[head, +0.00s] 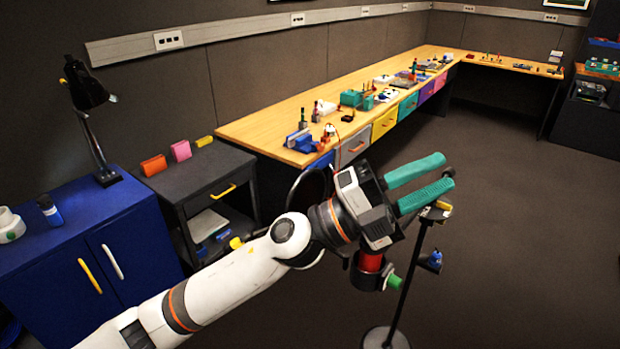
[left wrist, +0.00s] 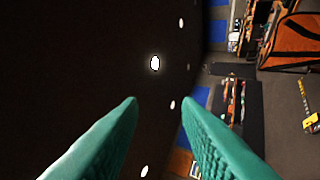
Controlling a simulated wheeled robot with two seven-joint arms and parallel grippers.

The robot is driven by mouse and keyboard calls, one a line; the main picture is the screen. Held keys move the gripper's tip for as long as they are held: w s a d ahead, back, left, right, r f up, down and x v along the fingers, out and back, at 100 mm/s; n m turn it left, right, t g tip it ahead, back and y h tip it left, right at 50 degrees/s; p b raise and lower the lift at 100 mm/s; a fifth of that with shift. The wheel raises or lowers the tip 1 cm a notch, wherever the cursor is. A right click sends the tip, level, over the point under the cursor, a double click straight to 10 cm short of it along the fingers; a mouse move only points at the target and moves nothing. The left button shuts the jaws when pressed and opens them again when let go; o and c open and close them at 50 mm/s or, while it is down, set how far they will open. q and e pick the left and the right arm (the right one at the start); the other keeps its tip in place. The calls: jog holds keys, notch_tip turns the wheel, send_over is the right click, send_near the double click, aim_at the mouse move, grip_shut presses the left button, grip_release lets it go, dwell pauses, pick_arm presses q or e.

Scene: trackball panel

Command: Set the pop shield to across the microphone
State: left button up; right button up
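My left gripper (head: 448,172) has two teal fingers, spread apart and empty, at the top of a dark floor stand (head: 403,290). The fingers also show in the left wrist view (left wrist: 158,100) with nothing between them. A thin dark hoop (head: 293,188), which looks like the pop shield, shows left of the gripper, partly hidden by my arm. A small blue part (head: 432,262) is right of the pole. My right gripper is not in view.
A blue cabinet (head: 130,245) with a black lamp (head: 90,110) stands at the left, beside a dark side table (head: 195,175). A long wooden workbench (head: 280,125) with many small items runs along the wall. The floor at the right is clear.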

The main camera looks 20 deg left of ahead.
pick_arm(q)
jog(key=s+d+f+m+g+y, duration=0.2)
jog(key=d+m+g+y, duration=0.15)
jog(key=m+g, duration=0.5)
jog(key=t+y, duration=0.5)
jog(key=y, duration=1.3)
send_near(306, 172)
jog(key=shift+w+a+f+g, duration=0.25)
jog(key=shift+w+a+f, duration=0.05)
jog(key=shift+w+f, duration=0.1)
jog(key=shift+h, duration=0.25)
jog(key=p+x, duration=0.4)
jog(key=x, duration=0.6)
jog(key=shift+d, duration=0.15)
jog(key=shift+x, duration=0.8)
grip_shut()
